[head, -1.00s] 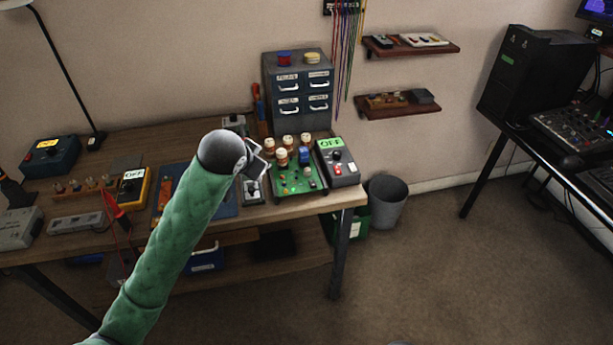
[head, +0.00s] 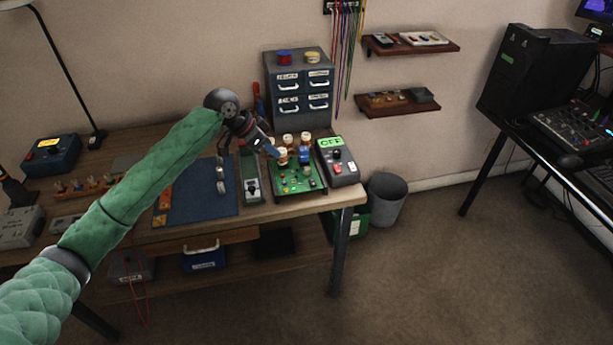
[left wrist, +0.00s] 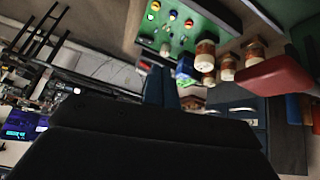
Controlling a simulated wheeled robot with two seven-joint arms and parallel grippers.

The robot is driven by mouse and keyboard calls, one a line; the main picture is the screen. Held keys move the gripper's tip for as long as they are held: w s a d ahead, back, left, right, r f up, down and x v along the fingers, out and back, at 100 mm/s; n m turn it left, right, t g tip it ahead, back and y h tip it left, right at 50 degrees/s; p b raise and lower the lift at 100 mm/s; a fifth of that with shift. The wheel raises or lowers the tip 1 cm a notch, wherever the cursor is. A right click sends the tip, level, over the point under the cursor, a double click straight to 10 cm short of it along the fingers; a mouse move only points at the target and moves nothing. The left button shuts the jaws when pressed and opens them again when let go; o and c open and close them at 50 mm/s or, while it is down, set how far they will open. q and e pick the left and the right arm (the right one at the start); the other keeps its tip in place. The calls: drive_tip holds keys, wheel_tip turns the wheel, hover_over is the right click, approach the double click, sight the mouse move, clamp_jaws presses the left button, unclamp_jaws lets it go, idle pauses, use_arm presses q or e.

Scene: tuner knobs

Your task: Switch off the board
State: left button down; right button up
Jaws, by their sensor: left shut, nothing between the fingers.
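The green circuit board (head: 290,190) sits at the right part of the workbench, with several brown-and-white cylinders and a blue block on it. A grey box (head: 340,172) with a green display reading OFF, a dark knob and a red part stands at its right. My left gripper (head: 272,150) is shut and empty, above the board's back left corner, pointing down and right. The board also shows in the left wrist view (left wrist: 205,40), with small coloured parts and the cylinders (left wrist: 206,55). I cannot tell whether the gripper touches anything. My right gripper is out of view.
A drawer cabinet (head: 298,92) stands behind the board. A grey device (head: 251,188) lies left of it, beside a blue mat (head: 200,200). A bin (head: 387,200) stands on the floor at right. Two wall shelves (head: 398,104) hang above.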

sight(316, 183)
use_arm(q)
drive_tip(key=d+m+h, duration=0.1)
drive_tip(key=d+r+m+g+h, duration=0.1)
drive_tip(key=shift+s+d+h, duration=0.2)
drive_tip(key=shift+h, duration=0.1)
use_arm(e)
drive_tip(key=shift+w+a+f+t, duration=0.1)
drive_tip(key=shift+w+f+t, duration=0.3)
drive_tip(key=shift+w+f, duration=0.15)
